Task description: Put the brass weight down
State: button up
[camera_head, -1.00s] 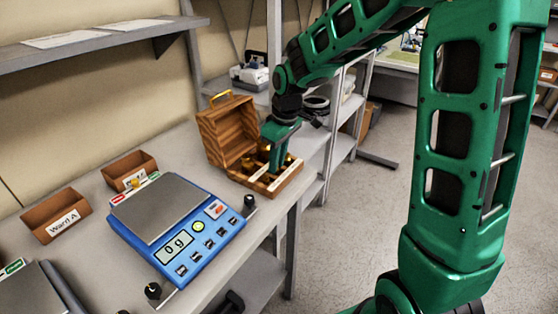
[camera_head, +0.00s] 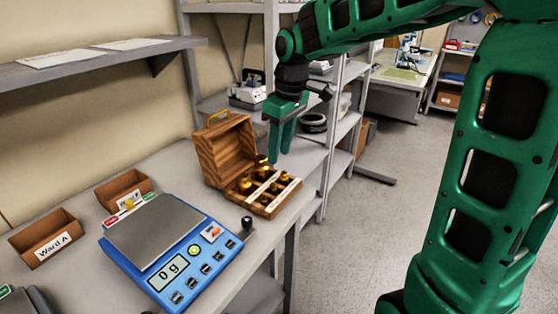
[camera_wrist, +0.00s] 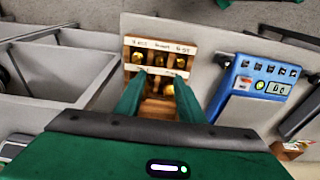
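My gripper (camera_head: 279,155) hangs above the open wooden weight box, pointing down. In the wrist view its two fingers (camera_wrist: 159,82) are apart, with the box's wood showing between them and no weight held. The wooden box (camera_head: 226,152) stands on the bench with its lid raised. Several brass weights (camera_head: 245,184) sit in its compartments, and they show in the wrist view too (camera_wrist: 160,60). One brass weight (camera_wrist: 168,90) appears between the fingers, lower in the view, inside the box. I cannot tell which weight the task means.
A blue scale (camera_head: 190,262) reading 0 g stands left of the box, with a bare grey pan (camera_head: 155,230). A wall shelf (camera_head: 105,55) overhangs the bench, and metal racks (camera_head: 345,95) stand behind.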

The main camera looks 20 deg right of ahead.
jog(key=shift+r, duration=0.3)
jog(key=s+d+f+m, duration=0.2)
jog(key=s+d+m, duration=0.2)
jog(key=s, duration=0.6)
jog(key=s+d+f+m+g, duration=0.1)
jog(key=s+d+m, duration=0.4)
jog(key=s, duration=0.5)
jog(key=s+d+f+m, duration=0.4)
jog(key=s+d, duration=0.4)
jog(key=s, duration=0.1)
jog(key=shift+s+m+h, duration=0.3)
jog(key=shift+s+h, duration=0.1)
jog(key=shift+w+f, duration=0.3)
jog(key=shift+w, duration=0.25)
